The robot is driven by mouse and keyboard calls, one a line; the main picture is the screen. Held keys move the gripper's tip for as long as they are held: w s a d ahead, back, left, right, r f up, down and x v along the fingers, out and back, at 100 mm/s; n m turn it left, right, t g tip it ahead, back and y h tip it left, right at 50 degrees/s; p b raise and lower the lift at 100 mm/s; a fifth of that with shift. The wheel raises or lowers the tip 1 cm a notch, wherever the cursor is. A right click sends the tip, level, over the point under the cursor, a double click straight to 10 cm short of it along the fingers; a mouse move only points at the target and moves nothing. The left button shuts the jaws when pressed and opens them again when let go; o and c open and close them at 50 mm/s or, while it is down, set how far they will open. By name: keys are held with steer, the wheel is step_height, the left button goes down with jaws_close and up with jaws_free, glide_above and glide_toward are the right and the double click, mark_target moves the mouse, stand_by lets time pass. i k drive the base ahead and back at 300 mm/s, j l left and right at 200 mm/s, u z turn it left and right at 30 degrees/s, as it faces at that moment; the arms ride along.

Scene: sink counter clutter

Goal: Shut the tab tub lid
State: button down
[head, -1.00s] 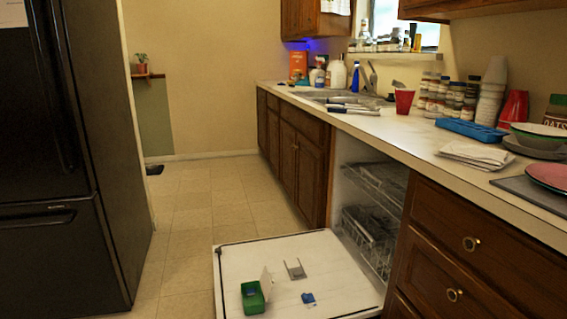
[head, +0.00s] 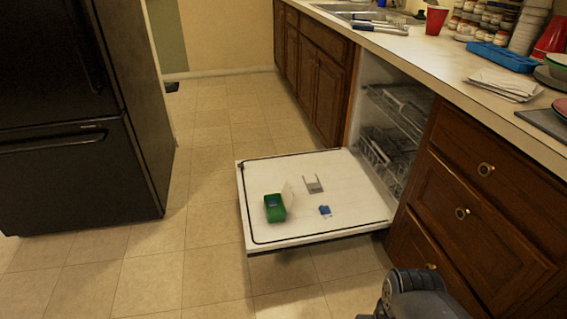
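The tab tub is a small green box (head: 275,208) on the open dishwasher door (head: 350,216), left of its middle. Its pale, whitish lid (head: 288,193) stands up from the right side of the tub, so the tub is open. Something small and bluish shows inside the tub; it is too small to make out. A dark grey part of my arm shows at the bottom right edge, well apart from the tub. My gripper's fingers are not in view.
A grey bracket-like piece (head: 313,187) and a small blue object (head: 325,210) lie on the door right of the tub. The dishwasher racks (head: 395,140) are behind it. Drawers (head: 480,215) stand at right, a black fridge (head: 75,110) at left. Floor in front is clear.

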mark_target(288, 193)
steer(key=i+j+z, duration=0.1)
steer(key=i+j, duration=0.7)
steer(key=j, duration=0.15)
